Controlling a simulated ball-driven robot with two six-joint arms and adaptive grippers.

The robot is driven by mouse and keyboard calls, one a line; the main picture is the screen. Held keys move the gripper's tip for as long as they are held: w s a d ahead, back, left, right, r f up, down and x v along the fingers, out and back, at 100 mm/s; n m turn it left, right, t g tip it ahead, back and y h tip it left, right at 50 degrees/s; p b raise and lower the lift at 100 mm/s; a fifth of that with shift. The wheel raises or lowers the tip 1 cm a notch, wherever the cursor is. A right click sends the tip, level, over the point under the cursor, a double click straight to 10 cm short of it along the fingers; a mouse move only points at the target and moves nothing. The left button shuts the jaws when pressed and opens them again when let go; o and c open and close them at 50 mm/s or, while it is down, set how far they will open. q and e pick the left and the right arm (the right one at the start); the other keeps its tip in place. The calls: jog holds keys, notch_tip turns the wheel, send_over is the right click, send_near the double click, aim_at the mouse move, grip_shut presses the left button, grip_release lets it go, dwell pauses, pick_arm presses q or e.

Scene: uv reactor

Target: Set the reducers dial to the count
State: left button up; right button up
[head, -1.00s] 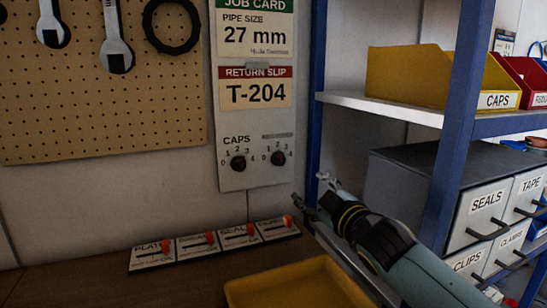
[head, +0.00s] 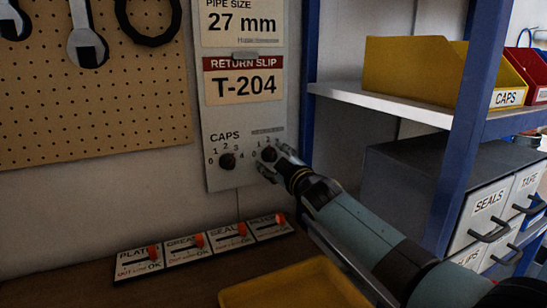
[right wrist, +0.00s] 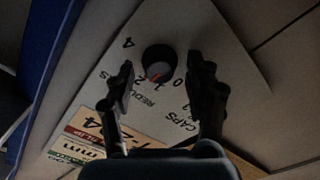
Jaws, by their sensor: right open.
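The reducers dial is the right one of two dark round dials on the grey board; in the head view it (head: 268,153) is partly covered by my right gripper (head: 274,158). In the right wrist view the reducers dial (right wrist: 158,58) sits ahead of and between the two open fingers, with a red pointer mark toward the low numbers; I cannot tell the exact number. No finger clearly touches it. The caps dial (head: 227,161) is to its left. The job card (head: 243,22) reads 27 mm and the return slip (head: 243,84) reads T-204. My left gripper is not in view.
Several labelled slide switches (head: 205,244) lie on the bench below the board. A yellow tray (head: 295,285) is at the front. A blue shelf post (head: 312,60) stands close right of the board, with bins (head: 412,72) and grey drawers (head: 485,205) beyond.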

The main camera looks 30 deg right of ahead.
jog(key=shift+w, duration=0.25)
jog(key=c, duration=0.5)
grip_shut()
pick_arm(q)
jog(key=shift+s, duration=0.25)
pick_arm(e)
jog(key=shift+m, duration=0.4)
jog(key=m, duration=0.2)
jog(key=shift+m+b, duration=0.3)
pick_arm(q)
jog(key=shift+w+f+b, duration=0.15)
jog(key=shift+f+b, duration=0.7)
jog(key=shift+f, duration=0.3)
pick_arm(e)
jog(key=shift+d+m, duration=0.1)
jog(key=shift+m, duration=2.1)
